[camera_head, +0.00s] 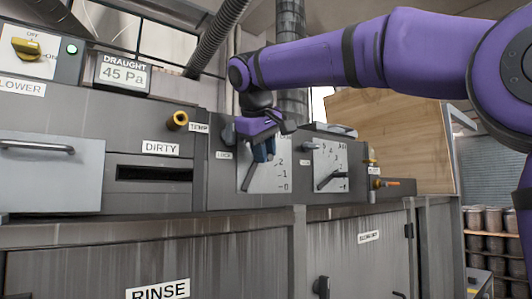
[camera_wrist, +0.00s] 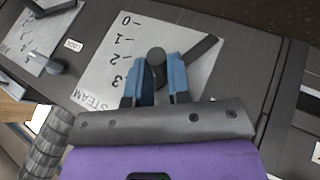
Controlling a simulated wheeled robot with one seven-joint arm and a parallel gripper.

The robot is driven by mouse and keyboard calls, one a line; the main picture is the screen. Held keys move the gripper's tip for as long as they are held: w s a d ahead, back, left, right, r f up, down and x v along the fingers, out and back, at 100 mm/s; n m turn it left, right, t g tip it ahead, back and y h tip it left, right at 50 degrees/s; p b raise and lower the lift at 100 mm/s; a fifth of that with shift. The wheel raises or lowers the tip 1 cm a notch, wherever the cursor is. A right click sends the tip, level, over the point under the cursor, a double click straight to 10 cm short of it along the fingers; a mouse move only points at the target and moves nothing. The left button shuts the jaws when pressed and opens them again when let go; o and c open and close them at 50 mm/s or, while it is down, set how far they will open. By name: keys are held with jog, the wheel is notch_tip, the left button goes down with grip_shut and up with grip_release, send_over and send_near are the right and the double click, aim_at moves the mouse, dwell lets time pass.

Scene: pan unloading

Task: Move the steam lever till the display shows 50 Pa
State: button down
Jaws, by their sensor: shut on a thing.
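The draught display (camera_head: 123,73) reads 45 Pa. My gripper (camera_head: 263,150) is at the steam plate (camera_head: 270,179), a pale panel with a numbered scale. In the wrist view the plate (camera_wrist: 100,72) shows "STEAM" and marks 0 to 3. The steam lever (camera_wrist: 203,52) is a dark bar with a round knob. My blue fingers (camera_wrist: 157,84) are shut on the lever at its knob. The bar runs up and right from behind the right finger. The exact scale reading cannot be told.
A second scale plate with its own lever (camera_head: 331,179) stands to the right, close beside the steam plate. A brass knob (camera_head: 177,121) sticks out to the left, above the "DIRTY" slot. An orange-tipped handle (camera_head: 390,183) juts out at the right end. A yellow switch (camera_head: 27,48) is at far left.

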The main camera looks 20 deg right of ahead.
jog(key=c, duration=1.1)
grip_release()
jog(key=shift+o, duration=0.2)
jog(key=v, duration=1)
jog(key=shift+s+a+r, duration=0.15)
jog(key=shift+s+r, duration=0.1)
jog(key=shift+r, duration=0.05)
